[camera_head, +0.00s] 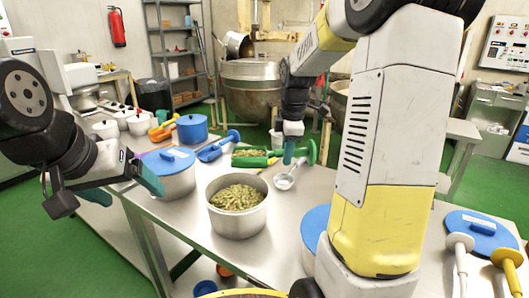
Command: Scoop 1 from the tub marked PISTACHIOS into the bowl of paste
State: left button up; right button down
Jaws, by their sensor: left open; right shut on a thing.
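An open steel tub (238,222) filled with greenish-brown pieces stands upright on the steel table; I see no readable label on it. My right gripper (289,152) is shut on a green scoop (273,161), behind and to the right of this tub. The scoop is held level above the table, and its bowl shows some brownish-green contents. My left gripper (124,188) is open and empty at the table's left edge, beside a steel tub with a blue lid (168,160). I cannot make out a bowl of paste for certain.
A blue scoop (212,151), an orange scoop (162,131) and a metal ladle (285,180) lie on the table (285,215). Another blue-lidded tub (192,130) stands behind. A blue lid (478,231) is at right. A large kettle (250,90) stands at the back.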

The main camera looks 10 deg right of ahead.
jog(key=s+d+f+m+h, duration=0.1)
jog(key=s+d+m, duration=0.25)
jog(key=d, duration=0.95)
jog(key=s+d+f+m+g+h, duration=0.1)
jog(key=s+d+m, duration=0.5)
jog(key=s+d, duration=0.45)
jog(key=s+d+f+m+g+h, duration=0.1)
jog(key=s+d+m, duration=0.5)
jog(key=d, duration=0.8)
jog(key=w+a+r+n+g+h, duration=0.1)
jog(key=w+r+n+g+h, duration=0.1)
jog(key=w+r+g, duration=0.5)
jog(key=shift+w+a+r+g, duration=0.25)
jog(key=shift+w+g, duration=1.45)
jog(key=shift+g, duration=1.2)
jog(key=shift+n, duration=0.25)
